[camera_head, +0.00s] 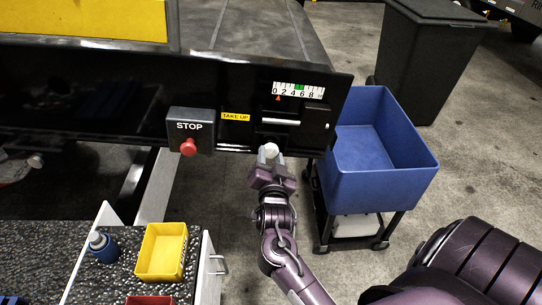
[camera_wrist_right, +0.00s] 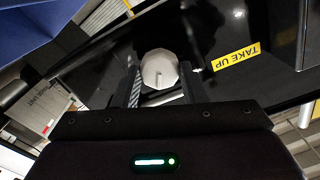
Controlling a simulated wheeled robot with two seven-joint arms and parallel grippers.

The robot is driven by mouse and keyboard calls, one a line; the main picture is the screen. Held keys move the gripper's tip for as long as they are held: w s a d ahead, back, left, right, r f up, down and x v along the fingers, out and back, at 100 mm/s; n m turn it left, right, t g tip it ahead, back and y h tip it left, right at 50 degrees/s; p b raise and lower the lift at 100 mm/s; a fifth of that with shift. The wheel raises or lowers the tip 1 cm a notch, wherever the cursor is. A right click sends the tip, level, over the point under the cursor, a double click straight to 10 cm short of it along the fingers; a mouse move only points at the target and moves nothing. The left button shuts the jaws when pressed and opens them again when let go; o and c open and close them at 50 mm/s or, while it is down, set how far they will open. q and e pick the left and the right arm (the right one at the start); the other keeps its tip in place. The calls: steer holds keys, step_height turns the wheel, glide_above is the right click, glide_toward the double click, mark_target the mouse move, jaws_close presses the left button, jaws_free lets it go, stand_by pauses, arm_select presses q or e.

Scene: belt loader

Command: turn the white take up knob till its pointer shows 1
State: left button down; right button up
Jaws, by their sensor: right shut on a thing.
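The white take up knob (camera_head: 268,151) sits on the lower front of the black belt-loader panel (camera_head: 225,85), below a white slot bar. It also shows in the right wrist view (camera_wrist_right: 159,70) as a pale many-sided knob with a small mark. My right gripper (camera_head: 270,163) reaches up from below and is shut on the knob, one finger on each side. The scale (camera_head: 298,90) above reads 0 to 8 with a green band near its middle. Its small orange pointer (camera_head: 278,98) stands close to the 0 end, between 0 and 2. My left gripper is out of view.
A grey STOP box (camera_head: 190,128) with a red button is left of the yellow TAKE UP label (camera_head: 235,117). A blue bin (camera_head: 385,180) on a cart stands close to the right. A yellow tray (camera_head: 161,252) and blue bottle (camera_head: 103,247) are on the lower-left worktop.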

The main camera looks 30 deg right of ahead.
steer(key=shift+r, duration=0.1)
steer(key=o, duration=1)
steer(key=shift+w, duration=0.1)
steer(key=shift+c, duration=0.2)
